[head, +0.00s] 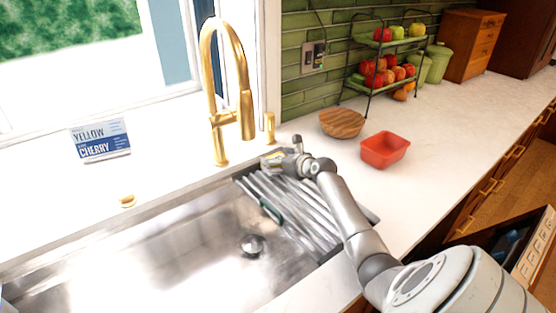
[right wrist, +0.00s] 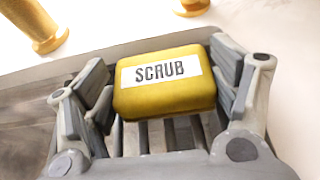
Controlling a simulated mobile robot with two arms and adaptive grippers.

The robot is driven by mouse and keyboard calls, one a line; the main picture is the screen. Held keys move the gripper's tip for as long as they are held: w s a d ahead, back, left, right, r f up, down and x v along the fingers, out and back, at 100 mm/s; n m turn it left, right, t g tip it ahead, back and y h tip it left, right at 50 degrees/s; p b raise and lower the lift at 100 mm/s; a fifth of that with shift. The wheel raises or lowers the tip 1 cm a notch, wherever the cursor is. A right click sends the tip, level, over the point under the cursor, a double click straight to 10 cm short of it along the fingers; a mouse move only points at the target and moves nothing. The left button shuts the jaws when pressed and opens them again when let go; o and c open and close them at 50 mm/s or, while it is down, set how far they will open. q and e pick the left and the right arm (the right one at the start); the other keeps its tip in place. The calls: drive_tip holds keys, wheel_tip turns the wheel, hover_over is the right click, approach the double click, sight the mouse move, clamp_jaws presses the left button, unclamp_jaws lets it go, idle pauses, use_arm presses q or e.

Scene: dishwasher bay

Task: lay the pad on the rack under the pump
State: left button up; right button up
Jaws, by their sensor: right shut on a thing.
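The pad is a yellow block with a white SCRUB label. In the right wrist view the pad (right wrist: 165,96) sits between the fingers of my right gripper (right wrist: 165,88), which is shut on it. In the head view my right gripper (head: 281,157) is over the far end of the rack, just below the pump; only a sliver of yellow shows there. The rack (head: 305,212) is a set of grey slats across the right end of the sink; its slats also show beneath the pad in the wrist view. The gold pump (head: 270,128) stands behind the sink. My left gripper is not in view.
A gold faucet (head: 219,150) stands left of the pump. The steel sink (head: 150,235) lies left of the rack. A wooden bowl (head: 342,123) and a red tray (head: 385,150) are on the counter to the right. A sign (head: 101,140) stands by the window.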

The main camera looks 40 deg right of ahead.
drive_tip(key=shift+f, duration=0.15)
drive_tip(key=o, duration=1)
drive_tip(key=shift+s, duration=0.4)
drive_tip(key=v, duration=1.1)
drive_tip(key=shift+a, duration=0.2)
